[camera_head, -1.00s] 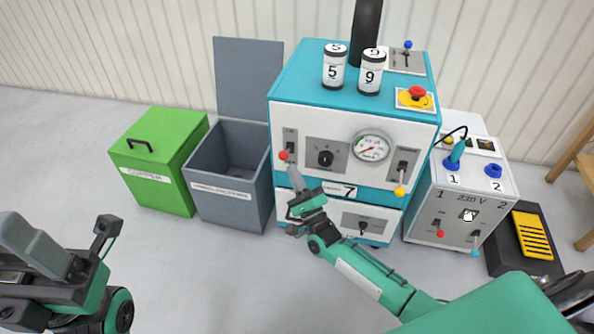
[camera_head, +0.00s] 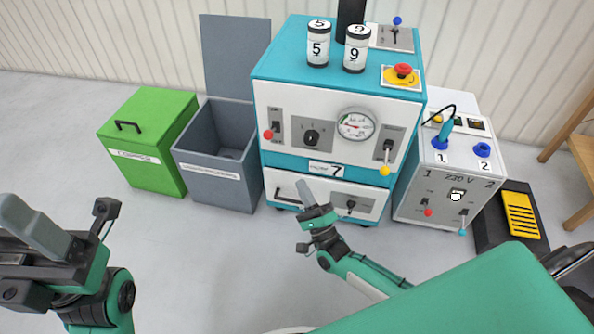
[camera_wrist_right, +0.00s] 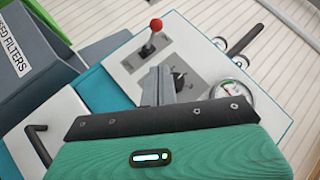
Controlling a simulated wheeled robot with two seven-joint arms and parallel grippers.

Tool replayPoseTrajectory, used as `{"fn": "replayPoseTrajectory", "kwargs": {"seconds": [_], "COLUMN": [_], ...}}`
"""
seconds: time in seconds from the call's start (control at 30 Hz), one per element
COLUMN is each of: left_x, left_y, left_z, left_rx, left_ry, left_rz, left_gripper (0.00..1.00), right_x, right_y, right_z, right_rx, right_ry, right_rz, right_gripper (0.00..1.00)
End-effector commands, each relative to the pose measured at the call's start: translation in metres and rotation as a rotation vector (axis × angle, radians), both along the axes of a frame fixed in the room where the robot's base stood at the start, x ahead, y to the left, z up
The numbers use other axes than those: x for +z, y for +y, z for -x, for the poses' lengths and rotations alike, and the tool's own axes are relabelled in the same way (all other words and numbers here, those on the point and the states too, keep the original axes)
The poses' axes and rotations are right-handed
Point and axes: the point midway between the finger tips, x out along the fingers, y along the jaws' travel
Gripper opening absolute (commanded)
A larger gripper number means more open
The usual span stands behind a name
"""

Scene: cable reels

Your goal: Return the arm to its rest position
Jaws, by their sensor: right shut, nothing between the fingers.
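My right gripper (camera_head: 304,190) is shut and empty. It is in front of the lower drawer front of the teal and white machine (camera_head: 290,85), apart from it as far as I can tell. In the right wrist view its closed fingers (camera_wrist_right: 158,86) point toward the machine's panel, with the red-knobbed lever (camera_wrist_right: 155,25), a dark rotary knob and the gauge (camera_wrist_right: 232,97) beyond. My left gripper (camera_head: 40,228) is at the lower left in the head view, over bare floor. Its jaw opening is not clear.
A green bin (camera_head: 150,170) with a closed lid and a grey bin (camera_head: 215,185) with its lid raised stand left of the machine. Two numbered canisters stand on top. A 230 V box (camera_head: 445,200) and a yellow pedal (camera_head: 521,215) are at right. The floor in front is clear.

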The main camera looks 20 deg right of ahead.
Motion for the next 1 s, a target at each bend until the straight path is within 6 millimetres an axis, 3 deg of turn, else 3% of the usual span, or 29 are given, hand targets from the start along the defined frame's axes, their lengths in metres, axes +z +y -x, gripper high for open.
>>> {"fn": "replayPoseTrajectory", "kwargs": {"seconds": [0.2,0.77,0.87,0.97,1.0], "left_x": [-0.002,-0.002,-0.001,-0.001,-0.001], "left_y": [0.002,0.003,0.003,0.003,0.003], "left_z": [0.0,0.0,-0.001,-0.002,-0.003], "left_rx": [0.007,0.011,0.011,0.012,0.012], "left_ry": [0.012,0.01,0.014,0.024,0.031], "left_rz": [-0.002,-0.002,-0.002,-0.002,-0.003], "left_gripper": [0.61,0.61,0.61,0.61,0.61], "right_x": [-0.006,-0.006,0.007,0.044,0.066], "right_y": [-0.001,-0.001,0.005,0.02,0.028], "right_z": [0.017,0.018,0.02,0.028,0.033], "right_rx": [0.0,0.0,-0.014,-0.061,-0.095], "right_ry": [0.0,-0.001,-0.028,-0.107,-0.156], "right_rz": [0.0,0.001,0.022,0.091,0.131], "right_gripper": [0.0,0.0,0.0,0.0,0.0]}}
